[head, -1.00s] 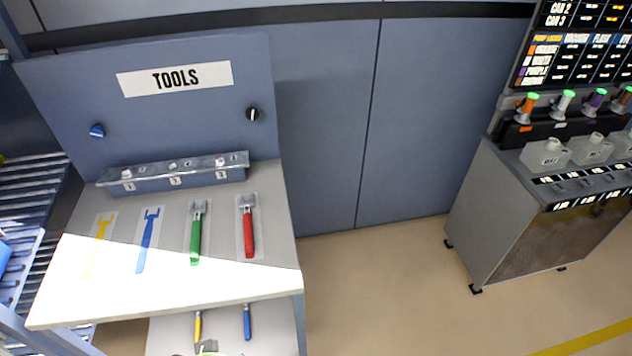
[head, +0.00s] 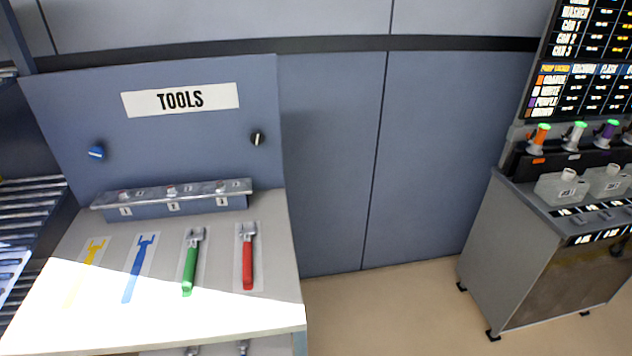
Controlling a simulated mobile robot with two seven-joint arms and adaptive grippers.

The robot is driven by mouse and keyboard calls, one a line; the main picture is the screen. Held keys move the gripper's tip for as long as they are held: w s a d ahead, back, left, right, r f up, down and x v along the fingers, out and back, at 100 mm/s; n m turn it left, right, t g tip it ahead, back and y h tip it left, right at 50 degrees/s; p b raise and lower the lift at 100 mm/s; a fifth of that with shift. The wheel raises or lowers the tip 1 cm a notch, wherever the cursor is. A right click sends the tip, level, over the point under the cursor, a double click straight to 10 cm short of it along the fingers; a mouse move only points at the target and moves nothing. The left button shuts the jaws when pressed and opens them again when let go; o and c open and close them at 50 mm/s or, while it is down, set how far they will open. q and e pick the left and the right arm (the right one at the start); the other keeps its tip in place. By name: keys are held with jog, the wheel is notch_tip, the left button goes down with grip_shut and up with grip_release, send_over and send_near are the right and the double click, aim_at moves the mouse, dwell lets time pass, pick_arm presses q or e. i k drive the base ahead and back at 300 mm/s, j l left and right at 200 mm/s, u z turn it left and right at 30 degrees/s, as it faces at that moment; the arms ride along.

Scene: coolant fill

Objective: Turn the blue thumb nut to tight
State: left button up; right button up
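A blue knob (head: 96,153), which looks like the blue thumb nut, sits on the left side of the blue-grey tool panel, below and left of the TOOLS sign (head: 180,99). It is small in view, and I cannot tell how tight it is. Neither of my grippers shows in the head view.
A bench (head: 260,312) below the panel carries green (head: 190,268) and red (head: 248,262) tools beside yellow and blue tool outlines. A numbered metal rail (head: 172,200) stands behind them. A grey cabinet (head: 510,265) with bottles is at right. Floor between is clear.

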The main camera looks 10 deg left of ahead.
aim_at(96, 152)
jog(key=u, duration=1.4)
